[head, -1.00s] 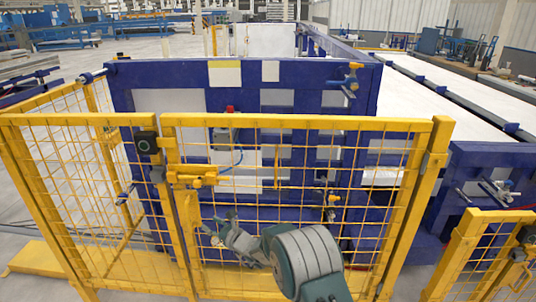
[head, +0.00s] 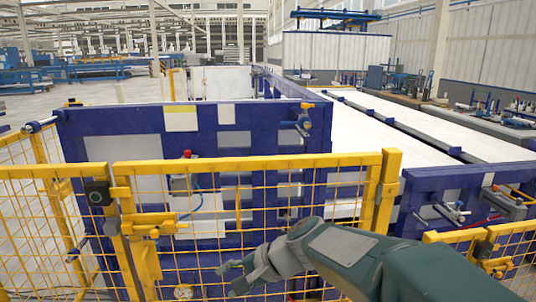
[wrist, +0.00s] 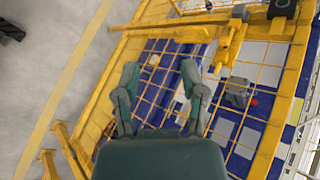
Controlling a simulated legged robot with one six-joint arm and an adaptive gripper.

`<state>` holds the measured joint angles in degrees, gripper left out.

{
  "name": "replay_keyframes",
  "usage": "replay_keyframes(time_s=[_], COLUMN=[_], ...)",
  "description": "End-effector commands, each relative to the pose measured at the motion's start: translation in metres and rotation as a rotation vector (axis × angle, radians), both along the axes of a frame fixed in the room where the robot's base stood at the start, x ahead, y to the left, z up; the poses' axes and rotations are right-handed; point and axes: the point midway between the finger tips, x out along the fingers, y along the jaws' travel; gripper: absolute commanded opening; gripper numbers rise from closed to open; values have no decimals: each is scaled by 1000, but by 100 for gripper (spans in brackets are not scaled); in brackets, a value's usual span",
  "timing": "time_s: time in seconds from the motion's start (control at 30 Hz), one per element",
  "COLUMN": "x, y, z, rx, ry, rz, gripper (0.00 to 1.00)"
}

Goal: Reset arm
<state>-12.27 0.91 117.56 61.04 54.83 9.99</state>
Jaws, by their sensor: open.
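My gripper (head: 236,273) is in the lower middle of the head view, at the end of my arm, which reaches in from the lower right. It is in front of the yellow mesh fence (head: 330,205) and points left. In the wrist view my gripper (wrist: 158,88) has its two fingers spread apart with nothing between them. The yellow fence (wrist: 265,140) shows beyond and around the fingers. I cannot tell the exact gap between gripper and fence.
A blue machine frame (head: 250,125) stands behind the fence. The fence's gate latch (head: 150,222) and a dark box (head: 98,193) are at left. A second fence section (head: 485,250) is at lower right.

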Motion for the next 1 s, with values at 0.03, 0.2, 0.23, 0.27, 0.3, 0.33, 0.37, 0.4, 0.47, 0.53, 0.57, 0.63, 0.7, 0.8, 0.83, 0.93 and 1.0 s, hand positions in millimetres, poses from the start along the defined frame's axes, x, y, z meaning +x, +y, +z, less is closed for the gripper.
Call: replay_keyframes(time_s=[0.03,0.2,0.23,0.27,0.3,0.33,0.37,0.4,0.47,0.53,0.57,0.63,0.7,0.8,0.83,0.93,1.0], x=[-14,-54,-62,-69,-78,-85,-92,-101,-114,-129,-135,-148,-158,-166,-167,-169,-169], y=[-16,-69,-78,-87,-100,-109,-118,-131,-149,-170,-179,-197,-210,-223,-225,-227,-227], z=[5,6,5,5,5,4,3,2,0,-2,-3,-5,-7,-8,-9,-9,-9], rx=[-57,-273,-312,-353,-406,-447,-487,-543,-629,-729,-770,-859,-932,-998,-1009,-1024,-1023], ry=[-50,-195,-218,-242,-273,-294,-316,-344,-383,-425,-441,-473,-495,-512,-515,-517,-516], rz=[19,93,105,118,133,145,157,172,194,219,229,250,269,286,288,294,294], gripper=[54,54,54,54,54,54,54,54,54,54,54,54,54,54,54,54,54])
